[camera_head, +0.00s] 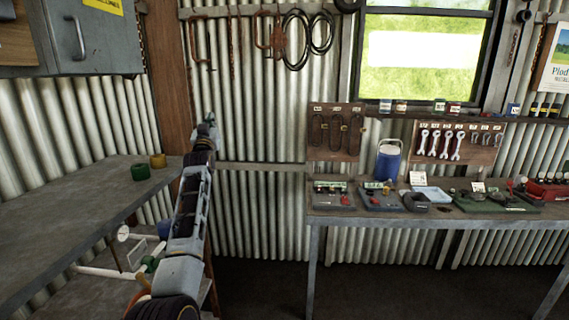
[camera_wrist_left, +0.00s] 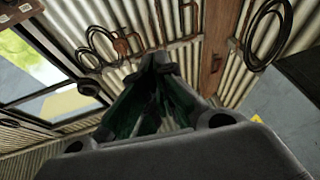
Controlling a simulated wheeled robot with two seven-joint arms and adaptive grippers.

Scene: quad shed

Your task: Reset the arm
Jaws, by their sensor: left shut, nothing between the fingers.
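My left arm (camera_head: 190,215) reaches up and forward from the bottom of the head view. My left gripper (camera_head: 209,122) is at its far end, raised in front of the corrugated wall, between the left bench and the right bench. In the left wrist view the gripper (camera_wrist_left: 158,65) shows its fingers close together, shut and empty. The wrist view is tilted, with the wall and window behind the fingers. My right gripper is not seen.
A right bench (camera_head: 430,212) holds trays, tools and a blue jug (camera_head: 388,160). A grey cabinet (camera_head: 95,38) hangs upper left. Hoses (camera_head: 296,38) hang on the wall. Floor (camera_head: 265,290) between the benches looks clear.

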